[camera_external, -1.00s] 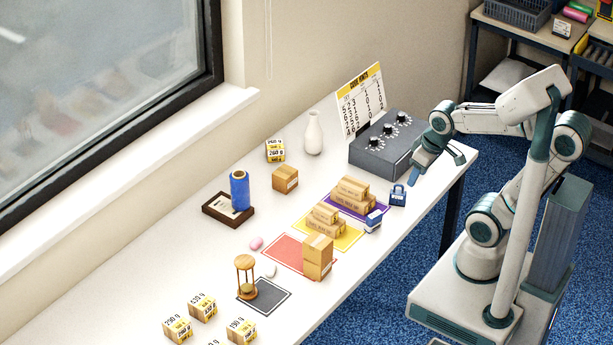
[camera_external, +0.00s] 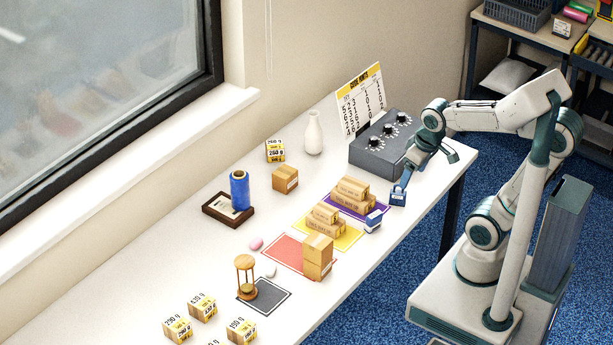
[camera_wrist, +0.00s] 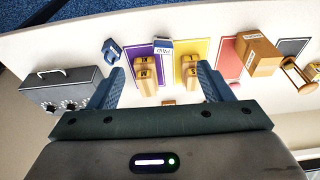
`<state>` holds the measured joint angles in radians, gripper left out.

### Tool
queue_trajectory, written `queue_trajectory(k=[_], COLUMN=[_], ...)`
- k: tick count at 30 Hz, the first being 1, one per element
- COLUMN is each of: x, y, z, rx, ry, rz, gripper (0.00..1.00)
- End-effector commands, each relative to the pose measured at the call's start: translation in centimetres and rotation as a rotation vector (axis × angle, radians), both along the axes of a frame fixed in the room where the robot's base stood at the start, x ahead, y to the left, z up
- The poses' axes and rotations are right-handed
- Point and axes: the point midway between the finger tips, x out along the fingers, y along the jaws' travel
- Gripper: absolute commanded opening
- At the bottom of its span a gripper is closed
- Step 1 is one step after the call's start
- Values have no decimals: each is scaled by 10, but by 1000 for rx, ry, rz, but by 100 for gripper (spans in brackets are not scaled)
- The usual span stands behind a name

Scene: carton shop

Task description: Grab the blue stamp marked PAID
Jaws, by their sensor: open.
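Two small blue stamps stand near the table's front edge. One blue stamp (camera_external: 373,222) is beside the purple and yellow mats; in the wrist view its white label (camera_wrist: 162,47) appears to read PAID. The other blue stamp (camera_external: 398,198) stands farther right, also in the wrist view (camera_wrist: 111,50); its marking is not readable. My gripper (camera_external: 399,186) is open and empty. In the external view its fingers overlap the top of the right-hand stamp. In the wrist view both stamps lie beyond the fingertips (camera_wrist: 160,69), the labelled one between their lines.
Brown cartons (camera_external: 350,190) sit on the purple mat (camera_external: 358,206) and the yellow mat (camera_external: 349,238). A grey box with knobs (camera_external: 375,160) stands behind my gripper. The table's front edge is close to both stamps.

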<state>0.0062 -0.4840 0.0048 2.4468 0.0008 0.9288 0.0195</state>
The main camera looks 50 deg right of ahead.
Motion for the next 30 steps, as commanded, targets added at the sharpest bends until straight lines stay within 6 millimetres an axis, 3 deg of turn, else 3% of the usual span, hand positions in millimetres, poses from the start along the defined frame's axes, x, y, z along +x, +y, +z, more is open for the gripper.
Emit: queue_trajectory(k=[1, 9, 15, 23, 30], x=[11, 79, 115, 126, 124], y=[0, -4, -6, -6, -6], z=[-14, -58, -85, -103, -150], rx=[2, 18, 24, 27, 27], ry=[23, 159, 228, 253, 255], rz=[-15, -120, -175, -196, -195], gripper=[73, 73, 73, 73, 73])
